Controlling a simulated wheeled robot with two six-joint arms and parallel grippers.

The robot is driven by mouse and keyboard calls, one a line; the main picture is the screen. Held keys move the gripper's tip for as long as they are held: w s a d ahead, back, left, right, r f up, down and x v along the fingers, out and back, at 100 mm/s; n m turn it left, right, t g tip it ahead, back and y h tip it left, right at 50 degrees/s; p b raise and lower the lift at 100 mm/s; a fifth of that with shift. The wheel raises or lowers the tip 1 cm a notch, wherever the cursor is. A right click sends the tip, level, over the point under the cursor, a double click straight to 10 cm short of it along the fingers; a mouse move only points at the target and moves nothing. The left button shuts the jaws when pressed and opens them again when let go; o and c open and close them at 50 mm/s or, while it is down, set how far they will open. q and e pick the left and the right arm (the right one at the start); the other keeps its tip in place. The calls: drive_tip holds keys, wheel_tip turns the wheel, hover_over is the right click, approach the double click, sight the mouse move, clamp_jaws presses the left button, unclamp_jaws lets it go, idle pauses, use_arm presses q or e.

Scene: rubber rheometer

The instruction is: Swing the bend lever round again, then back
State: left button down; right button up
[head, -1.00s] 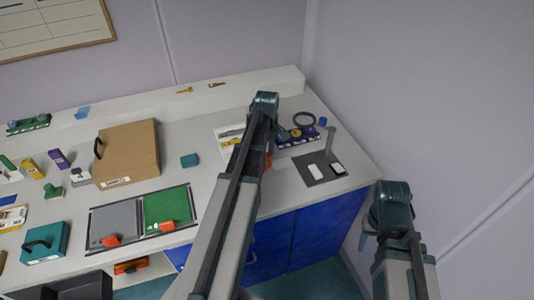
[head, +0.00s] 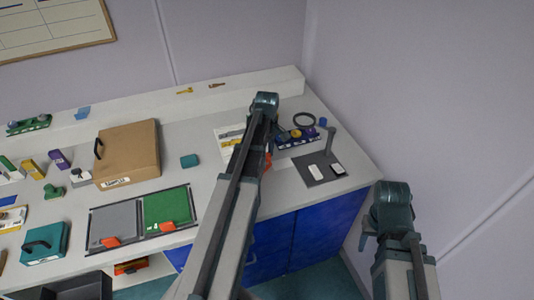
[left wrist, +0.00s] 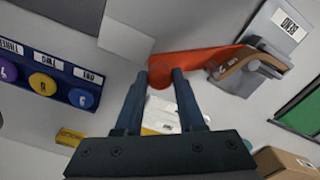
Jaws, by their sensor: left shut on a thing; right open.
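The bend lever (left wrist: 205,62) is a flat orange-red bar in the left wrist view. It runs from the grey block marked BEND (left wrist: 268,28) toward the left, to a rounded end. My left gripper (left wrist: 163,78) is shut on that rounded end. A brown curved strip (left wrist: 238,62) lies across the block, beside the lever's pivot end. In the head view my left arm hides most of the bend block; only a bit of orange shows beside the arm. My right gripper (head: 388,212) is open and empty, off the bench's right front corner.
A blue panel with several round coloured pieces (left wrist: 48,82) lies at the left of the wrist view. The head view shows a dark pad (head: 313,180) near the right edge, a green mat (head: 167,207) and a brown case (head: 130,152). The wall stands close on the right.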

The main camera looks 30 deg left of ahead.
use_arm(q)
drive_tip(key=shift+d, duration=0.1)
idle(0.6)
